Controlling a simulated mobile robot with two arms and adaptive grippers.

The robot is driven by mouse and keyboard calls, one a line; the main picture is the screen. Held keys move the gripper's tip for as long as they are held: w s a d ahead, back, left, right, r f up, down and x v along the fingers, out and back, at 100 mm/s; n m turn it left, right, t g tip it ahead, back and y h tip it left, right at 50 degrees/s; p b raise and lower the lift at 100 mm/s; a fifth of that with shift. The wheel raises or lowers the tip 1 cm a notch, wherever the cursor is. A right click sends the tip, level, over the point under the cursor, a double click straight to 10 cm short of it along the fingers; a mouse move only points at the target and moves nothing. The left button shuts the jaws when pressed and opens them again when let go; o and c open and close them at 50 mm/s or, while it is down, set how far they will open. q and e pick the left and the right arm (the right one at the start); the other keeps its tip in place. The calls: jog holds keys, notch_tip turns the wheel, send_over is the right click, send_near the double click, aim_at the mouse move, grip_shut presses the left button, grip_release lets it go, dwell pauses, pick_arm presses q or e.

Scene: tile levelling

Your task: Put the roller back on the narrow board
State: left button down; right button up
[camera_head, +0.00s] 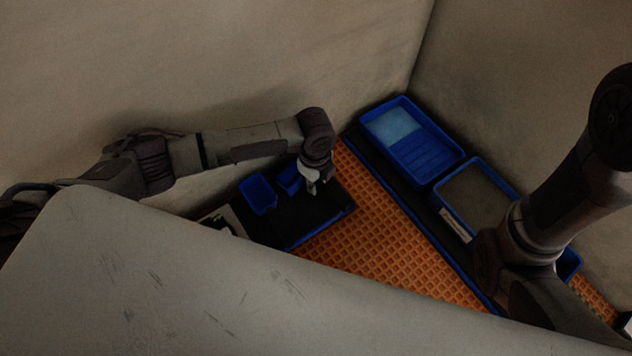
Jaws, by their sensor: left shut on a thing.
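My left gripper (313,188) points down over the right part of a dark board with a blue edge (325,219). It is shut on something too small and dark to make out. I cannot pick out the roller clearly. A second, long narrow dark board (414,226) with a blue edge runs diagonally to the right, under two blue trays.
One blue tray (446,162) holds a light blue patch; the other blue tray (444,206) has a grey filling. Small blue bins (257,194) stand beside my left gripper. Orange grid flooring (385,245) lies open between the boards. Walls close in behind; a pale surface (190,285) fills the front.

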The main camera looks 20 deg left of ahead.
pick_arm(q)
jog(key=shift+f, duration=0.6)
dwell(0.5)
jog(key=c, duration=0.9)
grip_release()
jog(key=shift+c, duration=0.2)
jog(key=shift+r, duration=0.1)
